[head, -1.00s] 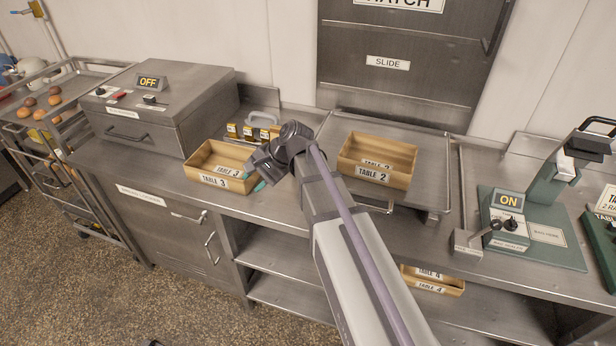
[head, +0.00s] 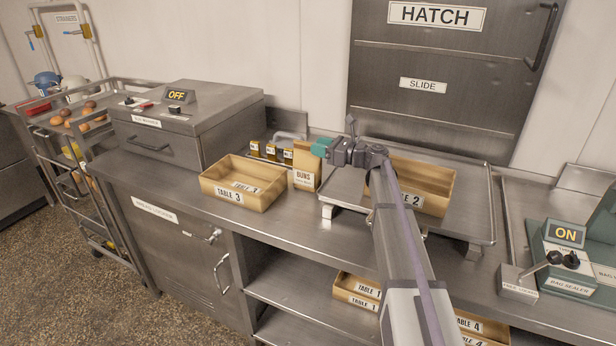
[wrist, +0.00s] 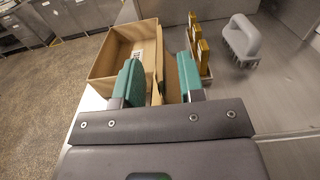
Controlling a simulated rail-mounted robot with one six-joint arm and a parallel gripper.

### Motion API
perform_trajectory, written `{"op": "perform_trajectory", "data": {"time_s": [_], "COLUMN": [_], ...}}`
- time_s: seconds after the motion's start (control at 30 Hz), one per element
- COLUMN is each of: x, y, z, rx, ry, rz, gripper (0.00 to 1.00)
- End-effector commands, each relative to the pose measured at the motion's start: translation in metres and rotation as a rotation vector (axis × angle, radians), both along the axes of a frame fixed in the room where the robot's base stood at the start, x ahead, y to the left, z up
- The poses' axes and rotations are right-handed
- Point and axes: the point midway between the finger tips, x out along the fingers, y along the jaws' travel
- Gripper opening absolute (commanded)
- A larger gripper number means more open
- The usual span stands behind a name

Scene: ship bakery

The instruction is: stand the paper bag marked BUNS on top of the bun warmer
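The brown paper bag marked BUNS (head: 305,168) stands upright on the counter, just right of the TABLE 3 tray. The bun warmer (head: 225,118) is the steel box at the left, with a flat lid and an OFF sign on top. My gripper (head: 322,147) is at the bag's upper right edge in the head view. In the wrist view my gripper (wrist: 158,64) has its teal fingers apart. A brown strip, seemingly the bag (wrist: 172,84), lies between them, close to the right finger, with a gap to the left finger.
The TABLE 3 tray (head: 215,192) sits close left of the bag. Several small dark-and-yellow packets (head: 270,152) stand behind it. The TABLE 2 tray (head: 437,200) rests on a raised steel shelf to the right. The OFF sign (head: 177,96) and switches occupy the warmer lid's left part.

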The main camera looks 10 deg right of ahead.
Motion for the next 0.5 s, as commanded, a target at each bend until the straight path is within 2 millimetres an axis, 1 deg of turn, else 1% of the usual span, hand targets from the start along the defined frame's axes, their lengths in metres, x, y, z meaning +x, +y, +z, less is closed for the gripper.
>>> {"op": "perform_trajectory", "data": {"time_s": [0.03,0.13,0.33,0.37,0.5], "x": [0.007,0.015,0.016,0.016,0.015], "y": [0.009,0.021,0.023,0.023,0.023], "z": [-0.001,-0.001,-0.001,-0.001,-0.001], "rx": [0.0,0.0,-0.001,-0.001,-0.001], "ry": [0.0,0.0,-0.001,-0.001,0.0], "rz": [0.002,0.002,0.0,0.0,0.0], "gripper": [0.36,0.36,0.36,0.34,0.21]}}
